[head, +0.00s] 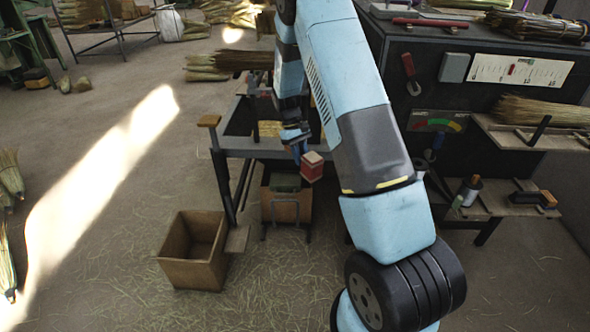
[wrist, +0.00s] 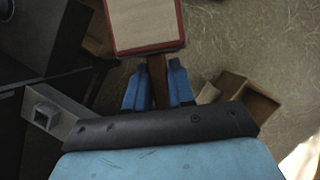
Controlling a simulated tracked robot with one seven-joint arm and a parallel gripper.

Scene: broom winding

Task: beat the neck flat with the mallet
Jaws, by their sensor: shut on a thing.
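My gripper (head: 297,145) is shut on the mallet, beside the front edge of the bench (head: 240,147). The mallet (head: 312,168) has a red block head with pale faces. In the wrist view, the two blue fingers of my gripper (wrist: 157,92) close on its brown handle (wrist: 158,72), and the red-rimmed pale face (wrist: 144,24) lies beyond them. The head appears clear of any surface. I cannot make out the broom neck; a small straw-coloured patch (head: 269,128) shows on the bench, partly hidden by my arm.
An open wooden box (head: 196,255) stands on the straw-strewn floor, with another box (head: 288,202) under the bench. A dark cabinet with a gauge (head: 438,121) and a side shelf (head: 490,198) stand at right. Straw bundles (head: 205,70) lie behind. The left floor is mostly open.

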